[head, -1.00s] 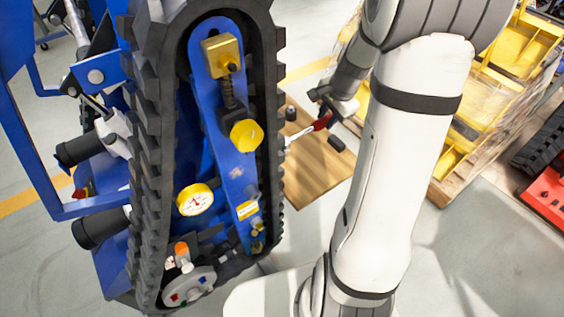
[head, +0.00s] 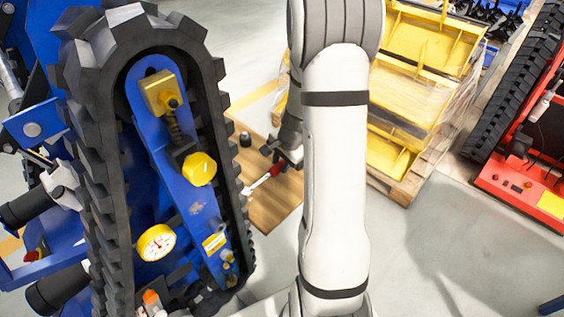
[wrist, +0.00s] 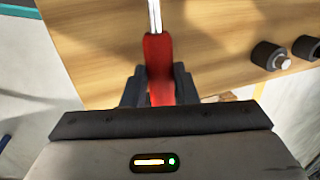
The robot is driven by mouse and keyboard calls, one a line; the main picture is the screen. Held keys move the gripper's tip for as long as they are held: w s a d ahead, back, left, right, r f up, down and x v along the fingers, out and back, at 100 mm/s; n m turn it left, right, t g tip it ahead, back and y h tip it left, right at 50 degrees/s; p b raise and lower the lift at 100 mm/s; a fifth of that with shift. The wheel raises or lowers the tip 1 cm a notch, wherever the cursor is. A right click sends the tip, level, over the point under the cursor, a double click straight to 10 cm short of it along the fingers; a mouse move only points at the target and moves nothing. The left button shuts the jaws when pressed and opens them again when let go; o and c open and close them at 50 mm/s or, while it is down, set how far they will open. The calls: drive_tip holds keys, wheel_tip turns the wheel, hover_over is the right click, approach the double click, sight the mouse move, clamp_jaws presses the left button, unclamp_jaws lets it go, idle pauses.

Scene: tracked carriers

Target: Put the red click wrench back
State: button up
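The red click wrench (head: 275,169) is in my gripper (head: 281,163), its bright shaft pointing down and left towards the track in the head view. In the wrist view the red handle (wrist: 159,72) lies between the two dark fingers of my gripper (wrist: 158,88), which are shut on it. The shaft runs up out of the top of that view, so the wrench's head is hidden there. The wrench is over the wooden board (head: 272,208); I cannot tell whether it touches it.
A blue carrier with a black rubber track (head: 92,190) stands close on the left, with a yellow knob (head: 199,168) and a gauge (head: 156,243). Dark cylinders (wrist: 268,55) sit on the board. Yellow crates (head: 420,45) and a red tracked machine (head: 525,190) are right. Grey floor between is clear.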

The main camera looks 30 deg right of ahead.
drive_tip(key=o, duration=0.5)
drive_tip(key=shift+c, duration=0.2)
drive_tip(key=v, duration=1.2)
drive_tip(key=shift+p, duration=0.3)
